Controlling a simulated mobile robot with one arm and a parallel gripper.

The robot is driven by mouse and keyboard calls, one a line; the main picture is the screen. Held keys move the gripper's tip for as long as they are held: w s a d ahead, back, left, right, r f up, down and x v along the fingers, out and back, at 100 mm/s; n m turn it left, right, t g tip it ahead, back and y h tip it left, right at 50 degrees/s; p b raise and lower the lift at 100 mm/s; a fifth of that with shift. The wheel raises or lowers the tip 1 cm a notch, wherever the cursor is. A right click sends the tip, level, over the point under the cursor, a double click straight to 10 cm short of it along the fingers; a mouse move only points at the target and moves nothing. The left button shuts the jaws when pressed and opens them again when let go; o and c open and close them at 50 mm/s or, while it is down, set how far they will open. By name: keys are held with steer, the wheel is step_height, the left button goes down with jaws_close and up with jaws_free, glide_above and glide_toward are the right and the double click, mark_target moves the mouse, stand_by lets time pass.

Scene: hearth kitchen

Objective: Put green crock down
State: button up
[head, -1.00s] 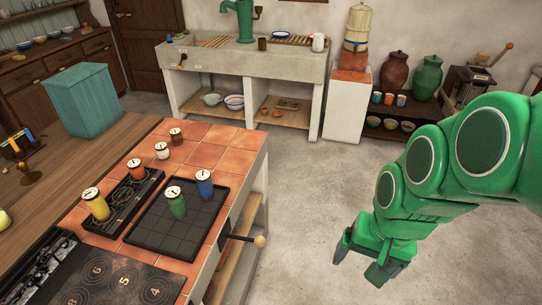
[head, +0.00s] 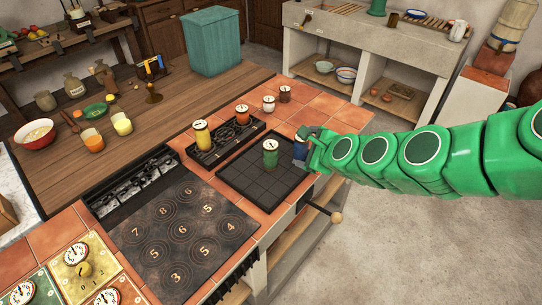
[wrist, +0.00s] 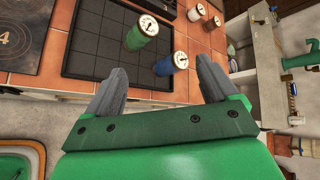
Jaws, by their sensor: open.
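The green crock (head: 270,152) stands upright on the black gridded tray (head: 243,178), and it also shows in the wrist view (wrist: 140,33). My gripper (head: 307,146) is at the right edge of the tray. Its jaws are apart and empty in the wrist view (wrist: 161,66). A blue crock (wrist: 171,63) stands on the tray's near side, between the fingers and the green crock as seen from the wrist; in the head view it is mostly hidden by my gripper. I cannot tell whether the fingers are beside it or short of it.
A yellow crock (head: 202,137) and an orange crock (head: 242,114) stand on the narrow black rack (head: 222,143). A white crock (head: 268,104) and a brown crock (head: 285,94) stand on the tiles behind. A wooden-knobbed lever (head: 336,217) sticks out from the counter front.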

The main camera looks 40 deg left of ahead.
steer(key=a+f+m+t+y, duration=0.1)
steer(key=a+f+m+t, duration=0.1)
steer(key=a+f+m, duration=0.4)
steer(key=m+t, duration=0.3)
steer(key=m, duration=0.5)
glide_toward(270, 140)
steer(key=w+a, duration=0.1)
steer(key=shift+w+a+f+m+t+h, duration=0.3)
steer(key=shift+f+m+t+h, duration=0.1)
steer(key=shift+f+h, duration=0.1)
steer(key=shift+x, duration=1.35)
steer(key=shift+w+a+f, duration=0.35)
steer(key=shift+a, duration=0.3)
steer(key=shift+w+a+f, duration=0.3)
steer(key=shift+w+a, duration=0.05)
steer(key=shift+a, duration=0.25)
steer(key=shift+x, duration=0.95)
steer(key=shift+c, duration=0.5)
